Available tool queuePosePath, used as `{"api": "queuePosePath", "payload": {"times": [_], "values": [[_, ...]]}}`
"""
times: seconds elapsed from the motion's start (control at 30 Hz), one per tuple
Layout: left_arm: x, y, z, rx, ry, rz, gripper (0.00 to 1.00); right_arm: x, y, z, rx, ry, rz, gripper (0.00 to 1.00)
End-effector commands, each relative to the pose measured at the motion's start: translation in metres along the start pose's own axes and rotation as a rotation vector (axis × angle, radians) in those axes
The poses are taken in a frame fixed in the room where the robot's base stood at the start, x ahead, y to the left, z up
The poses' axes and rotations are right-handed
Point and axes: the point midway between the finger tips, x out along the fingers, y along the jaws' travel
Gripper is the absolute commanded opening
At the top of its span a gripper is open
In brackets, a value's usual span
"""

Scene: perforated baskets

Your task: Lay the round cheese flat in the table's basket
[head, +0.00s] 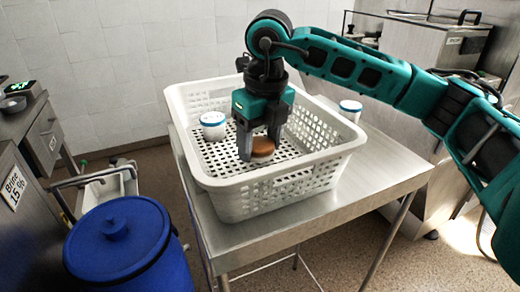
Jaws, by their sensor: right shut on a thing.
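The round cheese (263,147) is a brownish-orange disc inside the white perforated basket (270,204), low over its floor. The basket stands on a metal table (375,174). My right gripper (259,152) points down into the basket and is shut on the cheese, with a finger on either side of it. The cheese looks roughly level, but I cannot tell whether it touches the basket floor. Its far side is partly hidden by the gripper. My left gripper is not in view.
A similar tub (350,110) stands on the table behind the basket's right side. A blue lidded barrel (120,245) stands at the front left. The table's right part is clear.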

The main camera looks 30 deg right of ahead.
Motion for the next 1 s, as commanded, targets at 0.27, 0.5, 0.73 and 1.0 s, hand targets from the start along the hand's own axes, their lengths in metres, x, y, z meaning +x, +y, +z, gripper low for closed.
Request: {"api": "queuePosePath", "payload": {"times": [0.27,0.5,0.73,1.0], "values": [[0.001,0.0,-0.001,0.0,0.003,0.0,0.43,0.02,0.0,-0.003,0.0,0.0,0.0,0.24],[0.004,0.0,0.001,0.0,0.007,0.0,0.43,0.025,0.0,-0.003,0.0,0.001,0.0,0.24],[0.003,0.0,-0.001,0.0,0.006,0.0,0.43,0.023,0.0,-0.003,0.0,0.001,0.0,0.83],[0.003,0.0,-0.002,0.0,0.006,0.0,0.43,0.022,0.0,-0.003,0.0,0.001,0.0,0.86]]}}
